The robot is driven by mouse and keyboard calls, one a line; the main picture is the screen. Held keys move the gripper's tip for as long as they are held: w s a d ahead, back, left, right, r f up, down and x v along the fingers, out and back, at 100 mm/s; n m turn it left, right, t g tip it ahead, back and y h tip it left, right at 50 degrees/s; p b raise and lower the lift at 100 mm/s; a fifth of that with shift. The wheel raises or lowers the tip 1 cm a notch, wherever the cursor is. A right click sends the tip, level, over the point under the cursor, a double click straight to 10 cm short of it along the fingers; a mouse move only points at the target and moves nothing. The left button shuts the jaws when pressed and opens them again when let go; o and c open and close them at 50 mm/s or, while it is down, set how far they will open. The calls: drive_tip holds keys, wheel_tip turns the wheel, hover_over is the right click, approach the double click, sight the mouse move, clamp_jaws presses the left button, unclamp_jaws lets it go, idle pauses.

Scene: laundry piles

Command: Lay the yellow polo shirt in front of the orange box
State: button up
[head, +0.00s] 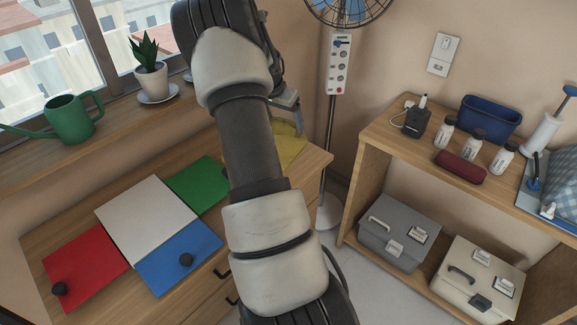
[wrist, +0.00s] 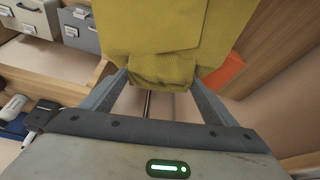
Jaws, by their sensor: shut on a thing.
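The yellow polo shirt (wrist: 165,30) is gripped in a bunched fold between the fingers of my gripper (wrist: 160,78), and it fills the upper middle of the wrist view. In the head view the shirt (head: 291,148) shows partly behind my arm, below my gripper (head: 290,112), over the right end of the wooden dresser top. I cannot tell whether its lower part touches the wood. A piece of the orange box (wrist: 226,72) shows to the right of the shirt in the wrist view. The rest of the box is hidden, and my arm may cover it in the head view.
Red (head: 85,265), white (head: 145,215), blue (head: 178,257) and green (head: 198,184) flat panels lie on the dresser. A green watering can (head: 70,120) and potted plant (head: 150,78) stand on the sill. A fan (head: 338,65) and a shelf with toolboxes (head: 400,230) stand right.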

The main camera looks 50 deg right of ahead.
drive_tip(key=s+d+r+m+g, duration=0.1)
drive_tip(key=s+d+m, duration=0.1)
drive_tip(key=s+d, duration=0.35)
drive_tip(key=b, duration=0.2)
hover_over(310, 147)
drive_tip(key=a, duration=0.2)
drive_tip(key=shift+m, duration=0.3)
wheel_tip(310, 147, down, 10)
drive_tip(key=shift+f, duration=0.1)
drive_tip(key=o, duration=1.2)
drive_tip(key=shift+c, duration=0.2)
